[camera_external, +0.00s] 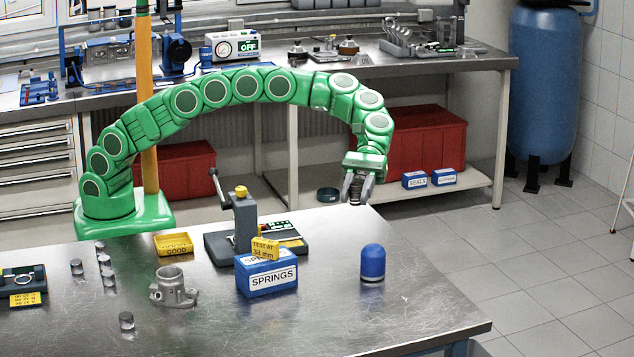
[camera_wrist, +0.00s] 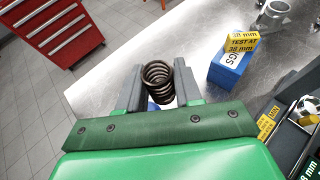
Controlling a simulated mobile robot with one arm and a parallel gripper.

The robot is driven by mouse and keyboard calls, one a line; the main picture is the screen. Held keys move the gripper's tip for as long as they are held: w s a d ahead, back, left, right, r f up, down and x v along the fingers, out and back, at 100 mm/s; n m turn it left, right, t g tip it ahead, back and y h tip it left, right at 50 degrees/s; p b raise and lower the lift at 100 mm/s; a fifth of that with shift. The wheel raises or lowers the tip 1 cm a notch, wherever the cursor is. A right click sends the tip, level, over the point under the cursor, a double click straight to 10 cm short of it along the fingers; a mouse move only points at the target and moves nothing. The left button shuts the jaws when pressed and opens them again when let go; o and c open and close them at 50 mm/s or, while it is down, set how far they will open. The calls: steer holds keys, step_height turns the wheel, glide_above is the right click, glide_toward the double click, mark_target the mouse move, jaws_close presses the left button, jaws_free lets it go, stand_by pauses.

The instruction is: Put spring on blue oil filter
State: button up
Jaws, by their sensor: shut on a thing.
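My gripper (camera_external: 358,190) hangs fingers down above the back edge of the steel bench, behind and slightly left of the blue oil filter. It is shut on a dark coil spring. In the wrist view the spring (camera_wrist: 158,80) sits between the two grey fingers of my gripper (camera_wrist: 155,75). The blue oil filter (camera_external: 373,264) stands upright with a rounded top on the right part of the bench. Nothing rests on it. In the wrist view a small blue patch shows behind the spring; I cannot tell whether it is the filter.
A blue SPRINGS box (camera_external: 267,277) with a yellow 38 mm tag (camera_external: 265,249) stands left of the filter; the wrist view shows it too (camera_wrist: 230,66). A lever press (camera_external: 238,215) is behind it. A grey metal housing (camera_external: 174,288) stands farther left. The bench around the filter is clear.

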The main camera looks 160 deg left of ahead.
glide_above(374, 246)
steer(key=shift+s+d+f, duration=0.1)
steer(key=shift+s+f, duration=0.05)
steer(key=shift+f, duration=1.15)
steer(key=shift+s+d+f, duration=0.1)
steer(key=shift+s+f, duration=0.05)
steer(key=shift+f, duration=1.1)
steer(key=shift+w+a+f, duration=0.1)
steer(key=shift+f, duration=0.05)
steer(key=shift+w+a+f, duration=0.1)
steer(key=shift+w+f, duration=0.05)
steer(key=shift+f, duration=1.65)
steer(key=o, duration=1)
steer(key=shift+f, duration=0.1)
